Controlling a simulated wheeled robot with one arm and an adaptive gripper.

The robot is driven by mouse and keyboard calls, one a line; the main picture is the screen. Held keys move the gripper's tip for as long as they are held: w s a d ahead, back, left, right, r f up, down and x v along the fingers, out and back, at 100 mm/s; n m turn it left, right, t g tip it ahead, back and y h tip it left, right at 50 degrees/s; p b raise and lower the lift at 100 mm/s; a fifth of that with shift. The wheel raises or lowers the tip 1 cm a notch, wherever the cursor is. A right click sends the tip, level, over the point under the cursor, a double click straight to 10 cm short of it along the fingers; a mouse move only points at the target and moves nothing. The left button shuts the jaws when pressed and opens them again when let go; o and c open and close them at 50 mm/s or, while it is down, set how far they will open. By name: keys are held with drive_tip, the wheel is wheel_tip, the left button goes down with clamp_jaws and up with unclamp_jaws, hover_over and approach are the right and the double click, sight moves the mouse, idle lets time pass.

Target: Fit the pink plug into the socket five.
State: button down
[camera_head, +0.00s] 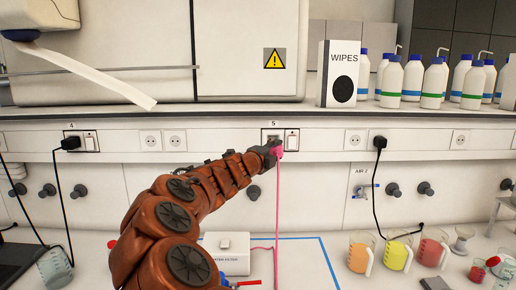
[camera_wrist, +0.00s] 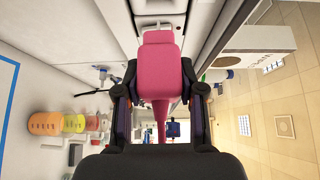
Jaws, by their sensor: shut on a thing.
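The pink plug (camera_head: 279,151) is in my gripper (camera_head: 268,150), right at the panel labelled 5 on the wall strip. In the wrist view the plug (camera_wrist: 160,67) sits between the two fingers of my gripper (camera_wrist: 160,88), which are shut on its sides. Its front end points at the pale wall strip. Socket five (camera_head: 273,135) is partly hidden behind my gripper and the plug, beside a white switch. I cannot tell whether the plug's pins are inside the socket. The pink cable (camera_head: 276,215) hangs from the plug to the bench.
A black plug (camera_head: 70,143) sits at socket 4 on the left, another black plug (camera_head: 379,142) to the right. A white box (camera_head: 226,252) stands on the bench below. Beakers with coloured liquids (camera_head: 397,252) stand right. A wipes box (camera_head: 341,73) and bottles stand on the shelf above.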

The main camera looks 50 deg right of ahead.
drive_tip(key=shift+w, duration=0.15)
drive_tip(key=shift+w+d+f, duration=0.1)
drive_tip(key=shift+w+d, duration=0.25)
drive_tip(key=shift+d, duration=0.3)
drive_tip(key=shift+w+d, duration=0.25)
drive_tip(key=shift+d, duration=0.2)
drive_tip(key=shift+w+d+b, duration=0.35)
drive_tip(key=shift+w+d, duration=0.2)
drive_tip(key=shift+d, duration=0.05)
drive_tip(key=shift+a, duration=0.1)
drive_tip(key=shift+p, duration=1.35)
drive_tip(key=shift+w+d+p, duration=0.5)
drive_tip(key=shift+d+p, duration=0.25)
drive_tip(key=shift+p, duration=0.3)
drive_tip(key=shift+p, duration=0.5)
